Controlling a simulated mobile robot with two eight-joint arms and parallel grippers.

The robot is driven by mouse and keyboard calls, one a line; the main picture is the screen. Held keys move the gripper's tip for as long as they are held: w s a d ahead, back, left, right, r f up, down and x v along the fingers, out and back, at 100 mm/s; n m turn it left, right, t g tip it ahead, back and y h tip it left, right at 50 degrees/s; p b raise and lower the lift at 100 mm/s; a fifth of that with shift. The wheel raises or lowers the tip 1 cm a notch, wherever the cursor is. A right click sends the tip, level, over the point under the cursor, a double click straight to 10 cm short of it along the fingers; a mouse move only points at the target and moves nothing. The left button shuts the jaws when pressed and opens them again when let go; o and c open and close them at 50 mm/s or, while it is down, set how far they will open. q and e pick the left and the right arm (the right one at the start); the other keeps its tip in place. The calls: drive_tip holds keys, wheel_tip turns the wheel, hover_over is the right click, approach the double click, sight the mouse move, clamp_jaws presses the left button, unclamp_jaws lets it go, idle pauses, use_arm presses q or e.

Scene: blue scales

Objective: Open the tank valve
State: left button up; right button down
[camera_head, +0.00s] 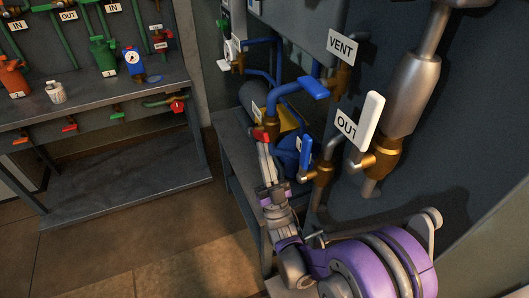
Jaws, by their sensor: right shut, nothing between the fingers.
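My right gripper (264,150) reaches up from the bottom of the view, shut and empty. Its tips are at a small red handle (261,135), just below it in the picture; I cannot tell whether they touch. The red handle looks like a valve handle beside a blue tank (287,155) on the grey bench, and its fitting is largely hidden. I cannot tell how far the handle is turned. My left gripper is not in view.
Close to the right of my gripper stand a blue lever (305,157) and a white lever (367,120) by the OUT sign (346,125). Another blue lever (313,87) is above, near the VENT sign (341,46). A second bench (120,92) with valves stands at left; the floor (130,240) between is clear.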

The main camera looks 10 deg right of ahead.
sight(259, 131)
drive_tip(key=r+g+p, duration=0.2)
drive_tip(key=p, duration=0.1)
drive_tip(key=r+g+p, duration=0.1)
drive_tip(key=r, duration=0.1)
drive_tip(key=shift+w+g+h+p, duration=0.25)
drive_tip(key=shift+g+h+p, duration=0.15)
drive_tip(key=r+g+p, duration=0.1)
drive_tip(key=p, duration=0.1)
drive_tip(key=w+r+g+p, duration=0.1)
drive_tip(key=g+p, duration=0.1)
drive_tip(key=w+r+g+h+p, duration=0.1)
drive_tip(key=g+p, duration=0.1)
drive_tip(key=p, duration=0.1)
drive_tip(key=shift+w+a, duration=0.25)
drive_tip(key=shift+a, duration=0.05)
drive_tip(key=shift+w+r+g+p, duration=0.15)
drive_tip(key=shift+w+g+p, duration=0.25)
drive_tip(key=shift+g+p, duration=0.25)
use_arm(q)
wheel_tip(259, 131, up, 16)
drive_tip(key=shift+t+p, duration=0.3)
use_arm(e)
drive_tip(key=shift+w+a+r, duration=0.1)
drive_tip(key=shift+w+a, duration=0.05)
drive_tip(key=shift+w, duration=0.3)
